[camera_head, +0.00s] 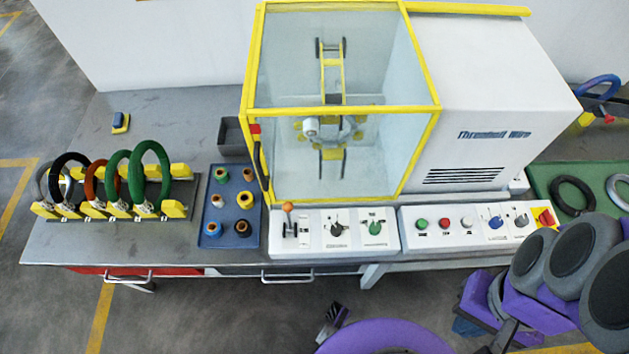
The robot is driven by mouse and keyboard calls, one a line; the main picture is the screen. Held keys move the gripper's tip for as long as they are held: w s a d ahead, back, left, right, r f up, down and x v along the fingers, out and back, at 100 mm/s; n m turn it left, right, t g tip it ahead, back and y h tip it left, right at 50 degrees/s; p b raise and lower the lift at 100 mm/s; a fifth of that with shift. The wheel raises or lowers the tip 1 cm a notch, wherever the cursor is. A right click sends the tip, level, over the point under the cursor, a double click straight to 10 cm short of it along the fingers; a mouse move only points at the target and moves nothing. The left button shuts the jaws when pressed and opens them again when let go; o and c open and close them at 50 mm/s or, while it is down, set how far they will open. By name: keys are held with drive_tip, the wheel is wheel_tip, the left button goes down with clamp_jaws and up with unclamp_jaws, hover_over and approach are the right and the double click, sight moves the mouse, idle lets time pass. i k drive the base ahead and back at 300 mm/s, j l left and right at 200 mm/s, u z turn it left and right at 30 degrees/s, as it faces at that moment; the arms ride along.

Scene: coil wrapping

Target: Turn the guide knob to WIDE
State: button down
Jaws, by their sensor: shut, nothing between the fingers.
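The control console under the glass cabinet has a left panel (381,247) with an orange-ball lever (288,208), a black knob (337,229) and a green knob (375,228). My gripper (330,322) shows small at the bottom, in front of and below the panels, touching nothing. It looks shut and empty.
The glass cabinet (350,108) with yellow edges stands behind the panels. A blue tray (213,240) of spools and a rack of coloured rings (150,170) stand to the left.

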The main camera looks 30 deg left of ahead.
sight(336, 229)
drive_tip(key=j+u, duration=0.1)
drive_tip(key=u, duration=0.3)
drive_tip(key=j+u, duration=0.1)
drive_tip(key=u, duration=0.25)
drive_tip(key=j+u, duration=0.15)
drive_tip(key=u, duration=0.25)
